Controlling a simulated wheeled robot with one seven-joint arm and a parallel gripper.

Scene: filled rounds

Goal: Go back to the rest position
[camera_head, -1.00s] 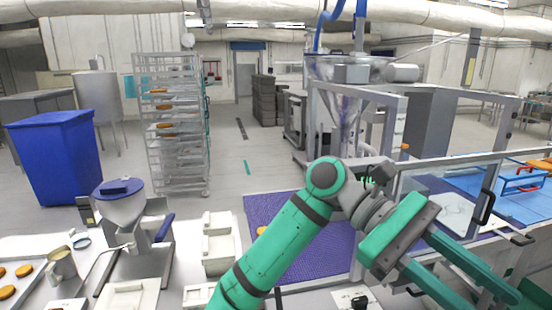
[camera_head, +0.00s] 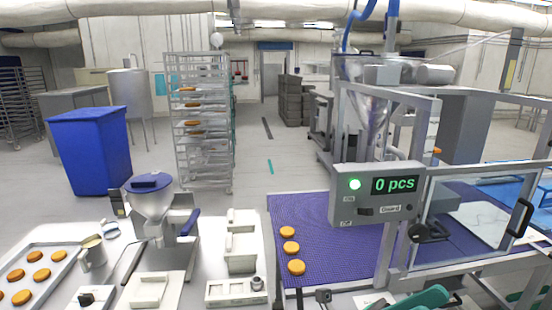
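Only a small green part of my arm (camera_head: 425,298) shows at the bottom edge, right of centre. My gripper is not visible, so its fingers and anything between them are out of sight. The purple conveyor belt (camera_head: 335,235) lies in front of me, with three round orange-brown patties (camera_head: 289,232) in a row near its left edge. A grey control box (camera_head: 376,194) with a green light and a display reading "0 pcs" stands over the belt.
A worktop at left bears a tray (camera_head: 62,257) of several patties, a metal jug (camera_head: 93,252), a hopper machine (camera_head: 152,210) and white containers (camera_head: 240,245). A blue bin (camera_head: 90,150) and rack (camera_head: 200,120) stand behind. A clear guard (camera_head: 470,210) is at right. Open floor lies mid-back.

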